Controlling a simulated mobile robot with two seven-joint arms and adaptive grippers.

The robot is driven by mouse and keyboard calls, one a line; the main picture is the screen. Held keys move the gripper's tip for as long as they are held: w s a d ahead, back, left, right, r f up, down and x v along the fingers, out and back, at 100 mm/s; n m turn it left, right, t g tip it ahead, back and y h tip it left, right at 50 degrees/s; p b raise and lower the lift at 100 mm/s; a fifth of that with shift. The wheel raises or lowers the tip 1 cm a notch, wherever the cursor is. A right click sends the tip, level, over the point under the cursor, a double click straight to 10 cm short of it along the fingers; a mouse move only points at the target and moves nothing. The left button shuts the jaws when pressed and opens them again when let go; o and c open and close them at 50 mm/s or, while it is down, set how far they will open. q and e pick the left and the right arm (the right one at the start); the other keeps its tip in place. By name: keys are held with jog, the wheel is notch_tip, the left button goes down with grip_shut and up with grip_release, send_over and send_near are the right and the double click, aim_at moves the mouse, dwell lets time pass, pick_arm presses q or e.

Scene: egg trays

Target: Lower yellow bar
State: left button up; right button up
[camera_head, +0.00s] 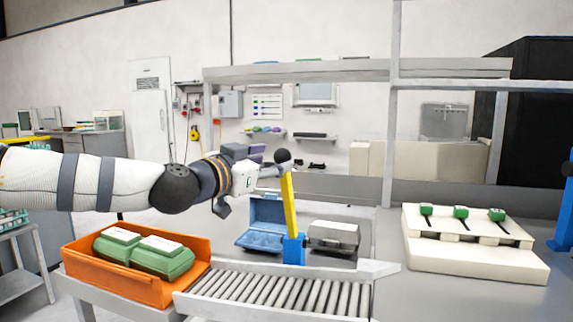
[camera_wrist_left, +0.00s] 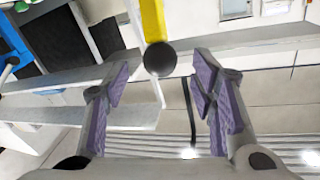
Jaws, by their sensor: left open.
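The yellow bar (camera_head: 290,208) stands nearly upright in a blue base (camera_head: 294,250) beside the roller conveyor, with a black ball (camera_head: 282,156) on its top end. My left gripper (camera_head: 270,162) is at the height of the ball, just left of it. In the left wrist view, the open purple-padded fingers of the gripper (camera_wrist_left: 160,85) stand on either side of the line to the ball (camera_wrist_left: 160,60). The yellow bar (camera_wrist_left: 152,20) runs away above it. The ball looks free of both fingers. My right gripper is not seen.
An orange crate (camera_head: 88,266) holds green egg boxes (camera_head: 165,256) at the left. The roller conveyor (camera_head: 280,292) runs in front. A blue open box (camera_head: 262,218) and a grey box (camera_head: 334,237) stand behind it. A white block (camera_head: 475,262) with green-topped parts is at right.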

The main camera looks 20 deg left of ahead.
aim_at(278, 158)
pick_arm(q)
jog(key=x, duration=0.5)
jog(key=shift+w+b, duration=0.1)
jog(key=shift+b, duration=0.2)
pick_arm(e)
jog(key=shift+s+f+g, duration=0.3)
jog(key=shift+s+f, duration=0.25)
pick_arm(q)
jog(key=shift+c, duration=0.2)
